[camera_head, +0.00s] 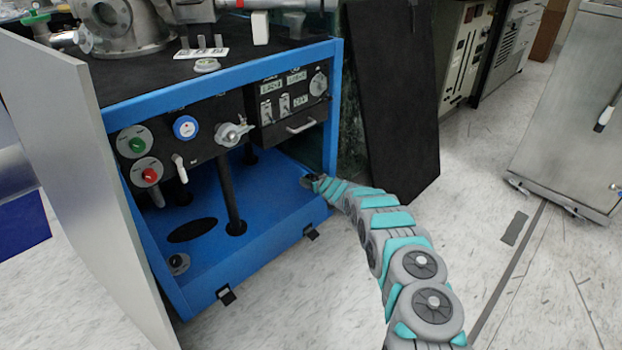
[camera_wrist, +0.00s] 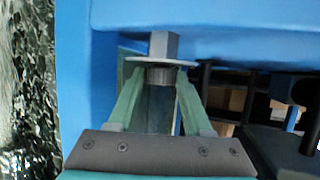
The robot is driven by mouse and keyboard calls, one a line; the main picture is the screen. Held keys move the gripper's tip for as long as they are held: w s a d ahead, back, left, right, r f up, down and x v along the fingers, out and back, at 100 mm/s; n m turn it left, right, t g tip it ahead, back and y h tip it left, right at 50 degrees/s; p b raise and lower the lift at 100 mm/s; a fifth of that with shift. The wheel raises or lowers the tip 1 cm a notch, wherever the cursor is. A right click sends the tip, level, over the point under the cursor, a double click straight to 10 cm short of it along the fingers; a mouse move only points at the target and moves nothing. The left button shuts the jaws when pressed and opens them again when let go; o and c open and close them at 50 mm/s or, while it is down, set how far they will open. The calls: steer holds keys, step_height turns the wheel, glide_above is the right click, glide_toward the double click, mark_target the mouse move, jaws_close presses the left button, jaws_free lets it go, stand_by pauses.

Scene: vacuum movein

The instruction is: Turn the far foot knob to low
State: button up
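In the wrist view a metal foot knob (camera_wrist: 160,74) hangs under a pale round disc (camera_wrist: 160,62), with a square metal stem (camera_wrist: 164,45) on the other side of the disc. My gripper (camera_wrist: 160,78) has its two green fingers on either side of this knob. The fingers look spread, and I cannot tell whether they touch it. In the head view my gripper (camera_head: 315,181) is at the far right side of the blue cart floor (camera_head: 262,205) and hides the far foot knob. Another round dial (camera_head: 178,262) sits on the cart floor at the near left corner. The far knob's setting is not readable.
The blue cart frame (camera_head: 337,100) rises close beside my gripper. A control panel with a green knob (camera_head: 137,145) and a red knob (camera_head: 149,175) is above the cart floor. A black panel (camera_head: 400,110) leans behind my arm. Pale floor on the right is mostly clear.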

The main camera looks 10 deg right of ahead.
steer(key=shift+o, duration=0.7)
steer(key=shift+d, duration=0.1)
steer(key=shift+s, duration=0.1)
steer(key=shift+s+r, duration=0.1)
steer(key=shift+s, duration=0.05)
steer(key=v, duration=0.7)
steer(key=shift+s, duration=0.15)
steer(key=shift+d, duration=0.1)
